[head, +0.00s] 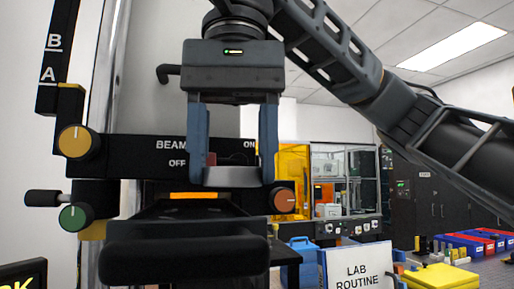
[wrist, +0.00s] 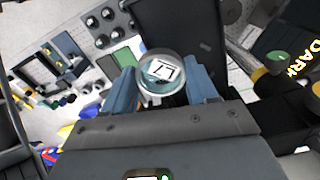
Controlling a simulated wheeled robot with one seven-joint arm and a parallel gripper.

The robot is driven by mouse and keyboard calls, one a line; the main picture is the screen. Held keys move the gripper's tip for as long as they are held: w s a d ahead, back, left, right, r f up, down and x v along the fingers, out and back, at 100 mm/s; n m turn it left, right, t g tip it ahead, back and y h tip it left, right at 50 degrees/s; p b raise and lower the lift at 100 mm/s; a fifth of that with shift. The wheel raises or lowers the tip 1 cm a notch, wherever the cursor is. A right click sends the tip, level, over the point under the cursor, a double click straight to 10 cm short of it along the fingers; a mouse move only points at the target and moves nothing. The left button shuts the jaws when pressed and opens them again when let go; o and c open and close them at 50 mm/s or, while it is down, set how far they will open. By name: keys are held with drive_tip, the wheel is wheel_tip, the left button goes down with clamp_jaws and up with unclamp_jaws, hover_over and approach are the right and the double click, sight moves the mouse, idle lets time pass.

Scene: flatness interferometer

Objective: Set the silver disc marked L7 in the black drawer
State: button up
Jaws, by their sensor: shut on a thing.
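My gripper (head: 233,180) is shut on the silver disc (head: 231,177), which sits between its two blue-grey fingers. In the wrist view the disc (wrist: 161,73) shows its round face with a label reading L7, upside down in the picture. The black drawer (head: 185,258) is below the gripper in the head view, with its broad dark front toward me. The gripper and disc are above it and apart from its front. The inside of the drawer is mostly hidden in the head view.
A black panel marked BEAM (head: 130,150) with OFF and ON stands behind the disc. An orange knob (head: 75,141), a green knob (head: 73,217) and a red-brown knob (head: 284,201) are close by. A LAB ROUTINE sign (head: 357,268) and yellow box (head: 440,277) stand at the right.

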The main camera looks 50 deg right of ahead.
sight(194, 217)
drive_tip(key=shift+w+a+f, duration=0.1)
drive_tip(key=shift+w+a, duration=0.1)
drive_tip(key=shift+w, duration=0.55)
drive_tip(key=shift+w+a+r, duration=0.1)
drive_tip(key=shift+w+a, duration=0.05)
drive_tip(key=shift+w, duration=0.6)
drive_tip(key=shift+w+a+f, duration=0.1)
drive_tip(key=shift+w+a, duration=0.1)
drive_tip(key=shift+w, duration=0.55)
drive_tip(key=shift+w+f, duration=0.2)
drive_tip(key=shift+f, duration=0.05)
drive_tip(key=shift+f+b, duration=0.6)
drive_tip(key=shift+f, duration=0.25)
drive_tip(key=shift+s+f+b, duration=0.2)
drive_tip(key=shift+f+b, duration=0.3)
drive_tip(key=shift+f, duration=0.6)
drive_tip(key=o, duration=1.2)
drive_tip(key=shift+f, duration=0.1)
drive_tip(key=shift+o, duration=0.2)
wheel_tip(194, 217, up, 10)
drive_tip(key=shift+w+f, duration=0.15)
drive_tip(key=shift+f, duration=0.1)
